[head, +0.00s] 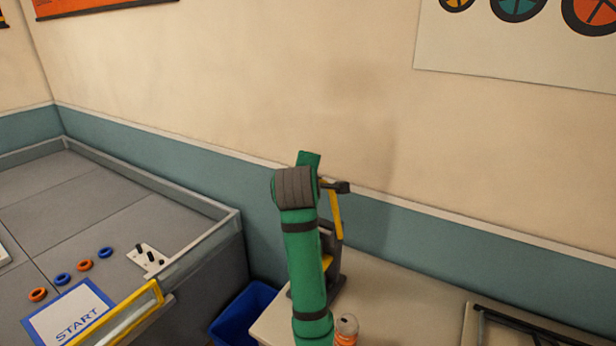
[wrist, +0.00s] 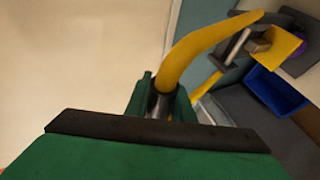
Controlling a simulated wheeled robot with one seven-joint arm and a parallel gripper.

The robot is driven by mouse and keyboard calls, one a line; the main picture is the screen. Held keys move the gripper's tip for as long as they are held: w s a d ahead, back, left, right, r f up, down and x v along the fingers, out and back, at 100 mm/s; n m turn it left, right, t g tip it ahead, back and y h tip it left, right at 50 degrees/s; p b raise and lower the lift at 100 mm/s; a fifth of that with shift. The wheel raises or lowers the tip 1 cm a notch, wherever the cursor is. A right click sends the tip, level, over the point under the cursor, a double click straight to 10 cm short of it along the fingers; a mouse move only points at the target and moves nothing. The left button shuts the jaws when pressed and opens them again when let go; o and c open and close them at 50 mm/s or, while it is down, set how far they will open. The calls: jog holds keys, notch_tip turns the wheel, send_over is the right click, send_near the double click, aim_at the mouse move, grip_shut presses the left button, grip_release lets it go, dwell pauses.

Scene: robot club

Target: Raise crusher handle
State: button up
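The crusher (head: 330,270) is a dark upright device on the beige table, partly hidden behind my green arm. In the head view my gripper is hidden behind the arm.
A grey-topped orange can (head: 346,328) stands on the table (head: 410,315) in front of the crusher. A blue bin (head: 243,312) is on the floor left of it. A dark frame (head: 520,325) lies at the right. A walled grey field (head: 100,215) fills the left.

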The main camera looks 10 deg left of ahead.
jog(key=o, duration=0.4)
jog(key=shift+w+d+f, duration=0.15)
jog(key=shift+d+f, duration=0.1)
jog(key=shift+f, duration=0.35)
jog(key=shift+c, duration=0.2)
jog(key=shift+a+r, duration=0.1)
jog(key=shift+r, duration=0.2)
jog(key=shift+r, duration=0.1)
jog(key=v, duration=1)
jog(key=shift+s, duration=0.3)
